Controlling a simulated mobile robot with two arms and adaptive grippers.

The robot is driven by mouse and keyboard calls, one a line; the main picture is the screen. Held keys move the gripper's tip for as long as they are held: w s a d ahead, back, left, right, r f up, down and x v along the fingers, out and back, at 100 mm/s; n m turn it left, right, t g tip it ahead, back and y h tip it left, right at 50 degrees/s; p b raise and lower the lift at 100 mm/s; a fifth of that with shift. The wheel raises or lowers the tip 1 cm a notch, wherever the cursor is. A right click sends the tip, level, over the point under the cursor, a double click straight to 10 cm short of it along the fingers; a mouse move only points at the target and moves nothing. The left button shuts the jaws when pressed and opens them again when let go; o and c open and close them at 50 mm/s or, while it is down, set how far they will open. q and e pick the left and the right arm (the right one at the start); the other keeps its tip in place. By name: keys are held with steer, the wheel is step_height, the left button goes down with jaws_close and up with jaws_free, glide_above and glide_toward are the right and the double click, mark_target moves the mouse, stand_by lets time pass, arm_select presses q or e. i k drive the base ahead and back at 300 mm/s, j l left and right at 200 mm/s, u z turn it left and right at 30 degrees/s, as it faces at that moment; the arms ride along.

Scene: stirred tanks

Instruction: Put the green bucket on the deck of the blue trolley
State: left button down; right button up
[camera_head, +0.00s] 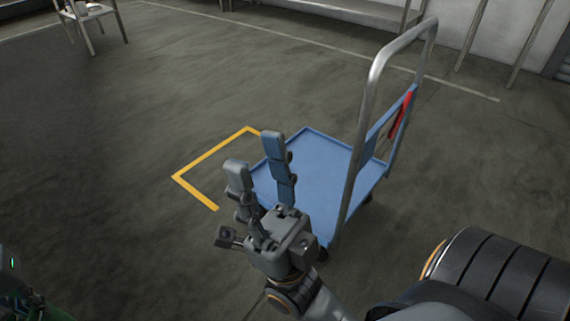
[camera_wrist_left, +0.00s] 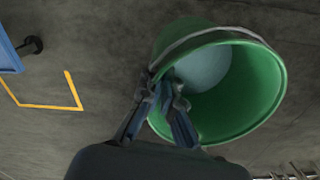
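The green bucket (camera_wrist_left: 235,95) fills much of the left wrist view, its open mouth facing that camera and a grey band or handle along its rim. My left gripper (camera_wrist_left: 166,88) is closed at the bucket's rim; whether it grips rim or handle is unclear. In the head view only a little of the green bucket (camera_head: 52,315) shows at the bottom left, beside my left gripper (camera_head: 22,298). The blue trolley (camera_head: 312,172) stands at centre, its visible deck bare. My right gripper (camera_head: 254,152) is open and empty, in front of the deck's near left part.
The trolley has a tall grey push handle (camera_head: 372,95) on its right, with a red item (camera_head: 401,115) on it. A yellow floor marking (camera_head: 205,155) lies left of the deck. The floor to the left is clear. Furniture legs (camera_head: 88,38) stand at the back left.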

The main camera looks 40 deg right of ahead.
mark_target(327, 180)
steer(key=i+z, duration=0.5)
steer(key=z, duration=0.2)
steer(key=i+l+z, duration=0.1)
steer(key=z, duration=0.35)
steer(key=i+z, duration=0.25)
steer(key=z, duration=0.2)
steer(key=i+j+z, duration=0.1)
steer(key=z, duration=0.35)
steer(key=i+j+z, duration=0.15)
steer(key=z, duration=0.3)
steer(key=i, duration=0.1)
